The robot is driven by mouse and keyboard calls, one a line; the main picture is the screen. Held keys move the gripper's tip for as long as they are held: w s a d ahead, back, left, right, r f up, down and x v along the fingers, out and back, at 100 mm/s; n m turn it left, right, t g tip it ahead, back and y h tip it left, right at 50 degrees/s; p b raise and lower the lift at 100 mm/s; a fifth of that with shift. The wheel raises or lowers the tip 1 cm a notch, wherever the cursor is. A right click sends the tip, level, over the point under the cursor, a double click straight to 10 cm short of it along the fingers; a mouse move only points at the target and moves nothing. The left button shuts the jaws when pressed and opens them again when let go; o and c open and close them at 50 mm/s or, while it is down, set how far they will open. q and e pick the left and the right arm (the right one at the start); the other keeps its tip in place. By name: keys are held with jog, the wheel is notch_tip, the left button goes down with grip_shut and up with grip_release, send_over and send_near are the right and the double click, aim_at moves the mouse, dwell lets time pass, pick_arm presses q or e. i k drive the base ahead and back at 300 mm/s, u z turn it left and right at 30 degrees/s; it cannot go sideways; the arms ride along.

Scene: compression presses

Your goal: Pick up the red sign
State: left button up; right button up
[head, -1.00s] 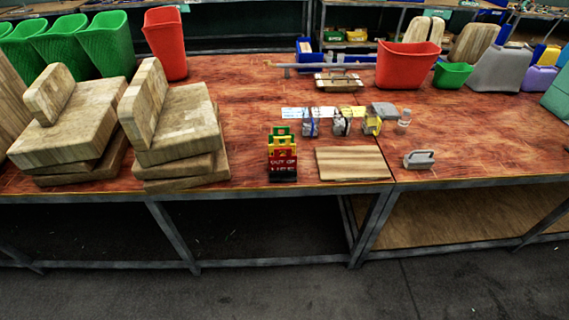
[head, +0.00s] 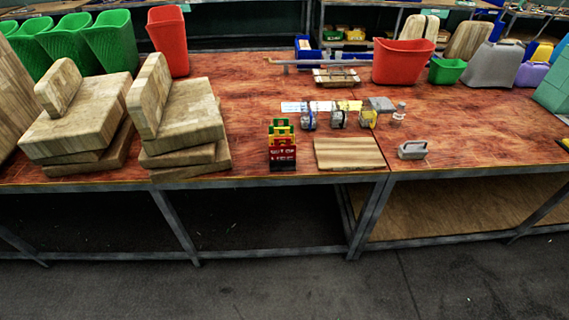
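The red sign (head: 283,157) with white lettering stands near the front edge of the red-brown table. It is at the front of a small group of upright signs. A yellow sign (head: 281,131) and a green sign (head: 281,123) show above and behind it. The lettering seems to read "OUT OF USE". A dark strip runs along its lower edge. Neither of my grippers shows in the head view.
Stacked wooden boards (head: 187,115) stand left of the signs. A flat wooden board (head: 349,153) and a grey handled block (head: 412,150) lie to the right. Red bins (head: 403,62) and green bins (head: 110,42) stand farther back. The table's front edge (head: 270,182) is close to the signs.

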aim_at(287, 151)
jog(key=k, duration=1.1)
jog(key=z, duration=0.6)
jog(key=i, duration=0.6)
jog(key=z, duration=0.75)
jog(key=i, duration=1.7)
jog(key=u, duration=1.1)
jog(key=i, duration=0.35)
jog(key=u, duration=0.3)
